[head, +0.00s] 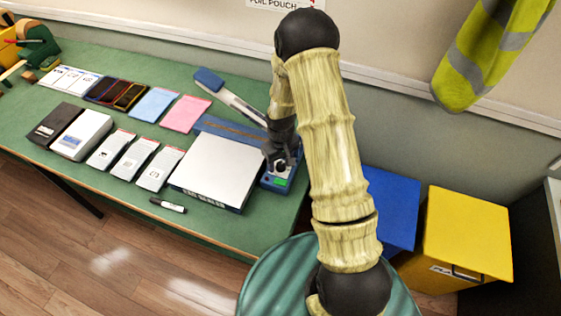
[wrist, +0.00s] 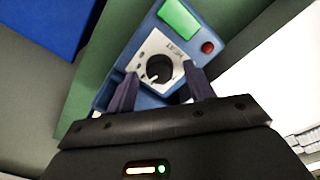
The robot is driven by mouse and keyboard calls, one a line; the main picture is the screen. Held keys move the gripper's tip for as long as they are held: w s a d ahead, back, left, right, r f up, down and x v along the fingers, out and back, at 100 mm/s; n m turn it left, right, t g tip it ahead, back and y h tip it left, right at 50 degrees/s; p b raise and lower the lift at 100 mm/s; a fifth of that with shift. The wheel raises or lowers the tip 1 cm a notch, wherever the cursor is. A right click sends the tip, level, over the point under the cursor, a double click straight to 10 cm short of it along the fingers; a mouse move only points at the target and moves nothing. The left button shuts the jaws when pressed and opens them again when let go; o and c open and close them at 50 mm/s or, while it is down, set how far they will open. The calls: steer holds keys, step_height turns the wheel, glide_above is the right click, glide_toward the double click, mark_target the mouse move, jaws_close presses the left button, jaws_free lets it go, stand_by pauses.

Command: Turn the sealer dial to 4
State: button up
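The sealer (head: 225,128) is blue and stands at the right end of the green table, its long arm raised. Its control end (head: 280,182) shows a green patch below my gripper. In the wrist view the dial (wrist: 159,69) is a dark round knob on a white plate, beside a green display (wrist: 180,19) and a red button (wrist: 208,48). My gripper (wrist: 160,90) is open, its two fingers apart on either side of the dial near its lower edge. I cannot tell whether they touch it. It also shows in the head view (head: 281,160). The dial numbers are not readable.
A white box (head: 218,168) sits left of the control end. Blue (head: 392,208) and yellow (head: 465,232) bins stand right of the table. A hi-vis vest (head: 490,50) hangs at right.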

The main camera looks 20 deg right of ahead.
mark_target(281, 164)
stand_by(0.3)
step_height(281, 164, up, 17)
steer(key=b, duration=0.3)
steer(key=shift+r, duration=0.2)
stand_by(0.5)
steer(key=s+r+m+t, duration=0.2)
steer(key=s+m, duration=0.1)
steer(key=s, duration=1.2)
steer(key=shift+s+t, duration=0.3)
steer(key=shift+w+a+r, duration=0.1)
